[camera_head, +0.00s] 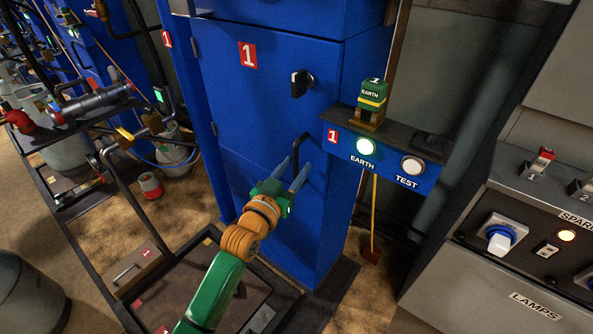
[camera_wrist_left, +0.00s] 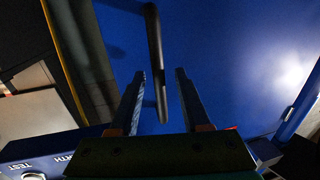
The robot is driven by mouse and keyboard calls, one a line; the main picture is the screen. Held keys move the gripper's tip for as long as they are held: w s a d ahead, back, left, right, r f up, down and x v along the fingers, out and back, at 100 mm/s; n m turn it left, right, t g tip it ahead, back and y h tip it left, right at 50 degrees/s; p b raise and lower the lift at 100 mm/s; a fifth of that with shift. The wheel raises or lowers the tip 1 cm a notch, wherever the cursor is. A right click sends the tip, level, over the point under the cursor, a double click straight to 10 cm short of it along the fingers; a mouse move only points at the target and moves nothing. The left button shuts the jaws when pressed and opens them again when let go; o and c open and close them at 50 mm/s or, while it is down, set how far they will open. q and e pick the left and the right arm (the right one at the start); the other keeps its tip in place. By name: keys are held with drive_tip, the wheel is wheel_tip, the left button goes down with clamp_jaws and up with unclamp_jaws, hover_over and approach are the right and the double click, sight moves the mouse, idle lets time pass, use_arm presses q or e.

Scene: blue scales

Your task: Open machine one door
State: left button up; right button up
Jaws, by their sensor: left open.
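Machine one is the tall blue cabinet with a red number 1 label (camera_head: 248,55) on its door (camera_head: 225,85). The door looks closed. A black rotary knob (camera_head: 301,83) sits at its upper right, and a black bar handle (camera_head: 301,143) is lower down. My left gripper (camera_head: 296,170) is open by the handle's lower part. In the left wrist view the handle (camera_wrist_left: 154,50) runs down between the two open fingers (camera_wrist_left: 161,75); I cannot tell whether they touch it. My right gripper is not in view.
A shelf right of the door holds a green EARTH block (camera_head: 373,92), a lit EARTH button (camera_head: 365,146) and a TEST button (camera_head: 412,165). A grey lamp console (camera_head: 520,250) stands at the right. A low black frame (camera_head: 190,275) lies on the floor below the door.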

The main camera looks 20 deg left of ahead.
use_arm(q)
drive_tip(key=shift+w, duration=0.3)
clamp_jaws()
idle(1.3)
